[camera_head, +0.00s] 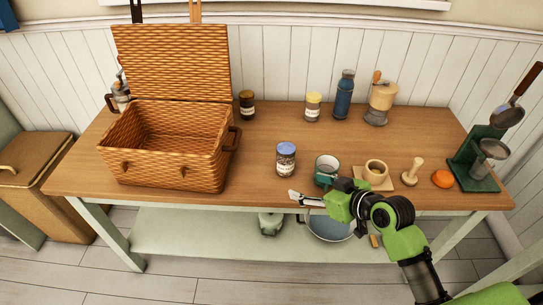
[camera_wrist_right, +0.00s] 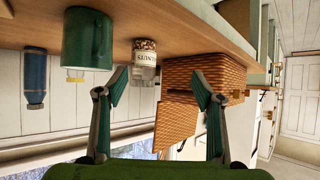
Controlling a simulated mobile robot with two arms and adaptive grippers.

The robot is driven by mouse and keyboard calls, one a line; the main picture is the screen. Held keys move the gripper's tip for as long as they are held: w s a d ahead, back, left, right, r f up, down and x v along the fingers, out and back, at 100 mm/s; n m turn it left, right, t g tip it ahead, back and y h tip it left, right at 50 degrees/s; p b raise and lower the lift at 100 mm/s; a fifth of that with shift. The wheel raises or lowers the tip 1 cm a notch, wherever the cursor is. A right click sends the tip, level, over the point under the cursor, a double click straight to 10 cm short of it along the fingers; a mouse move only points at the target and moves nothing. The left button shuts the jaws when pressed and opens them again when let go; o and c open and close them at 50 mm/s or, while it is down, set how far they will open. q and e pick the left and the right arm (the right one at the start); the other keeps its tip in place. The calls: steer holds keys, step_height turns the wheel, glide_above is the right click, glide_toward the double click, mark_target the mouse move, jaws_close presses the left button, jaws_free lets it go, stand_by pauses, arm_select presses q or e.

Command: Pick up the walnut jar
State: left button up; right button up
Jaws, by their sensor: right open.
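The walnut jar (camera_head: 286,160) is a clear jar with a blue lid and a pale label, standing upright near the table's front edge. It also shows in the wrist view (camera_wrist_right: 145,55), which is turned over, with nuts inside and a partly readable label. My right gripper (camera_head: 296,197) is at the front edge, on the near side of the jar and apart from it. In the wrist view my right gripper (camera_wrist_right: 158,82) is open and empty, with the jar beyond and between its fingertips. My left gripper is out of view.
A green mug (camera_head: 325,172) stands close to the right of the jar. A wicker basket (camera_head: 158,172) with its lid up is to the left. A yellow-lidded jar (camera_head: 312,108), a dark-lidded jar (camera_head: 247,106) and a blue bottle (camera_head: 344,95) stand behind. The wooden table (camera_head: 262,130) is bare around the jar's left.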

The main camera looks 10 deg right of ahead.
steer(key=t, duration=0.2)
glide_toward(290, 153)
steer(key=shift+y, duration=0.3)
steer(key=x, duration=0.4)
steer(key=p+x, duration=0.1)
steer(key=x, duration=0.1)
steer(key=shift+w+d, duration=0.15)
steer(key=shift+w, duration=0.25)
steer(key=shift+p+x, duration=0.3)
steer(key=shift+x, duration=0.75)
steer(key=shift+f+p+x, duration=0.2)
steer(key=shift+x, duration=0.85)
steer(key=shift+f+p+x, duration=0.15)
steer(key=shift+f+x, duration=0.05)
steer(key=shift+x, duration=0.85)
steer(key=shift+s+d, duration=0.15)
steer(key=shift+c, duration=0.4)
steer(key=c, duration=1.3)
steer(key=shift+c, duration=0.7)
steer(key=shift+r, duration=0.1)
